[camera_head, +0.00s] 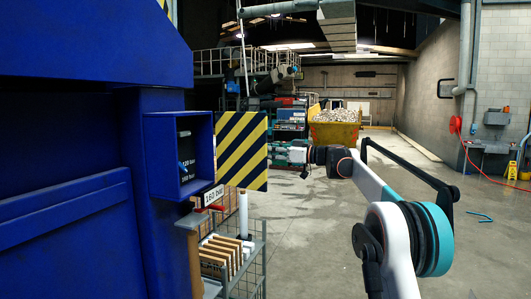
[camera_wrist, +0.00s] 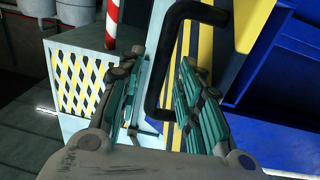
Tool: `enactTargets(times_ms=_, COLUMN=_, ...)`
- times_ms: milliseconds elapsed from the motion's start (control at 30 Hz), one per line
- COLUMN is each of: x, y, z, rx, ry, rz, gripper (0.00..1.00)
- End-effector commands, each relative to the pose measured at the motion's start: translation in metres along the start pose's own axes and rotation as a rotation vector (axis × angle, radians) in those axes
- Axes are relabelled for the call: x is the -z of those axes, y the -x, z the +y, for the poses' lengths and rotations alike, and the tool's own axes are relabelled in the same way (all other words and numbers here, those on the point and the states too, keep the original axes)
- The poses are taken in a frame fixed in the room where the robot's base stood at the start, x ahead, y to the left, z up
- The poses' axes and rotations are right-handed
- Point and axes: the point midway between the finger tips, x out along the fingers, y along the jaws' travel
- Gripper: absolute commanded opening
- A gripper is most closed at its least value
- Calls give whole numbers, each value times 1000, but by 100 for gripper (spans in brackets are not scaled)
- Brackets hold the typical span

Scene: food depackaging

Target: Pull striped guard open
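The striped guard (camera_head: 232,150) is an upright panel with yellow and black diagonal stripes, beside the blue machine in the head view. Its yellow and dark striped face also shows in the wrist view (camera_wrist: 250,24). A black bar handle (camera_wrist: 157,75) stands out from it. My gripper (camera_wrist: 162,62) is open, with one teal-padded finger on each side of the handle in the picture. I see a gap at both fingers and no clear contact. In the head view my gripper (camera_head: 291,155) is at the right of the guard, small and partly unclear.
The blue machine (camera_head: 80,180) fills the left, with a recessed blue box (camera_head: 181,155) next to the guard. A wire cart (camera_head: 250,255) stands below it. The wrist view shows a yellow-black lattice panel (camera_wrist: 82,82) and a red-white post (camera_wrist: 113,22). The floor at right is mostly clear.

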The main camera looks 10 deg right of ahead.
Motion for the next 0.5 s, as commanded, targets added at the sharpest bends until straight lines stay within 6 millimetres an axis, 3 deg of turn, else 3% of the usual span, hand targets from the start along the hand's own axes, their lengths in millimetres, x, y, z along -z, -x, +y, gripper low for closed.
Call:
enactTargets(times_ms=300, x=0, y=65, z=1, rx=-5, ry=0, rz=0, gripper=33)
enactTargets(times_ms=500, x=0, y=95, z=1, rx=-4, ry=0, rz=0, gripper=33)
